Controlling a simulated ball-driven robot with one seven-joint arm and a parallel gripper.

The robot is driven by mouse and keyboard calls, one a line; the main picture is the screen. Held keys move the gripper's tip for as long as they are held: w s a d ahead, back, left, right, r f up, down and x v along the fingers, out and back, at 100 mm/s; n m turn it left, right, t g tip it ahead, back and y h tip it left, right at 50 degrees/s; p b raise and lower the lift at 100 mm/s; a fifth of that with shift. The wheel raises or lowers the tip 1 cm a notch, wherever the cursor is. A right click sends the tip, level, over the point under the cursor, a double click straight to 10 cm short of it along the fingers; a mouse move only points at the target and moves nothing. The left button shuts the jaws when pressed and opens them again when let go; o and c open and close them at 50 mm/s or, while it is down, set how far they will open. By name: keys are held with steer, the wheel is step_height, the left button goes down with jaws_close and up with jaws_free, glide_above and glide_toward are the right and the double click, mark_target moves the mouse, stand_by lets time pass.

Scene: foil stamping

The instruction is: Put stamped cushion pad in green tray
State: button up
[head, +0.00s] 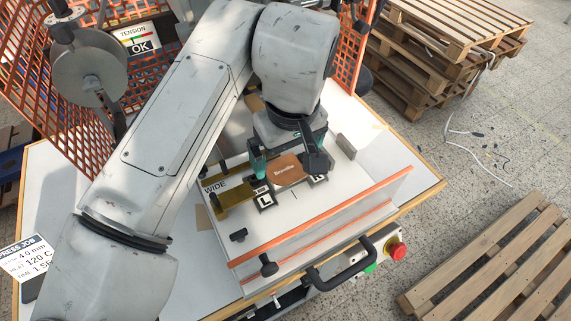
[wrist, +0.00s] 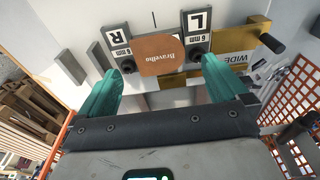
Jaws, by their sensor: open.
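In the wrist view my gripper (wrist: 158,78) has one finger toward each side of the pad, with a gap at each side. I cannot tell how high the fingertips are above the bed. The green tray is not visible in either view.
A brass bar marked WIDE (head: 232,194) lies left of the pad. An orange-edged clear guard (head: 325,232) stands along the front of the bed. Orange mesh (head: 40,75) stands behind. A red stop button (head: 397,250) is at the front right. Pallets (head: 490,265) lie on the floor.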

mark_target(284, 170)
steer(key=shift+w+a+f+p, duration=0.1)
steer(key=shift+w+f+p, duration=0.05)
steer(key=shift+f, duration=0.7)
steer(key=shift+w+a+f+p, duration=0.1)
steer(key=shift+f+p, duration=0.05)
steer(key=shift+f, duration=0.7)
steer(key=shift+f, duration=0.25)
steer(key=c, duration=1.1)
steer(key=shift+r, duration=0.1)
